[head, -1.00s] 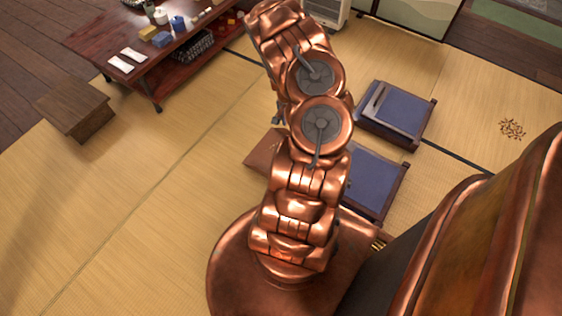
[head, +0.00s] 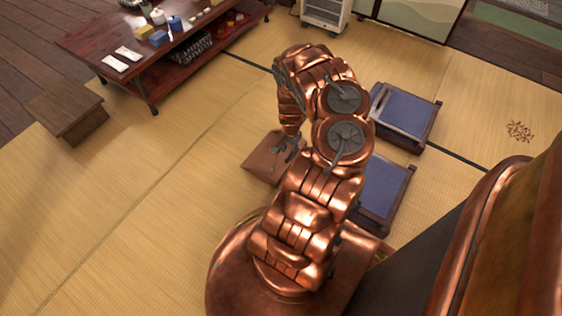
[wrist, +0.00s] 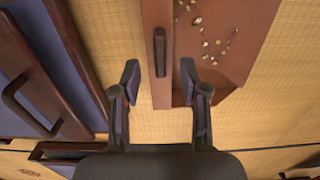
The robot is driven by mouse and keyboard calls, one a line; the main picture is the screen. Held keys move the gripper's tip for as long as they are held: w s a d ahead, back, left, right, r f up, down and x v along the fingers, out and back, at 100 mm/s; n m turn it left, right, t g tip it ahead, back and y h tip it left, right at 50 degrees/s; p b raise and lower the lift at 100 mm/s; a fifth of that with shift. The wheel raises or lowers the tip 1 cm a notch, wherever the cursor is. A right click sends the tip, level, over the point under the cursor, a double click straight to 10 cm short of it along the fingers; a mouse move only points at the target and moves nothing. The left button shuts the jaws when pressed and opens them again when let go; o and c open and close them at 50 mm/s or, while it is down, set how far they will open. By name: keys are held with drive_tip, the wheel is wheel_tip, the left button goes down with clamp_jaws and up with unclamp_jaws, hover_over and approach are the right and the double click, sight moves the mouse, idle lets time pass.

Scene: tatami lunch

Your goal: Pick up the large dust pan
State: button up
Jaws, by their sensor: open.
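A reddish-brown flat pan (head: 262,160), which I take to be the large dust pan, lies on the tatami beside my arm. In the wrist view the pan (wrist: 232,72) holds several pale crumbs, and a dark bar handle (wrist: 160,48) runs along its left part. My gripper (wrist: 159,80) is open and empty, with one fingertip on each side of the handle's near end. I cannot tell its height above the handle. In the head view my gripper (head: 289,143) is over the pan, and my arm hides part of it.
Two blue-topped, wood-framed pieces stand right of my arm, one farther (head: 407,112) and one nearer (head: 382,188). The nearer one's handle (wrist: 12,95) shows at left in the wrist view. A low table (head: 92,50) and wooden stool (head: 66,112) stand at left. Tatami in front of them is clear.

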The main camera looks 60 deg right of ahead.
sight(289, 155)
drive_tip(key=shift+f+b, duration=1.25)
drive_tip(key=shift+f, duration=0.75)
drive_tip(key=shift+a, duration=0.1)
clamp_jaws()
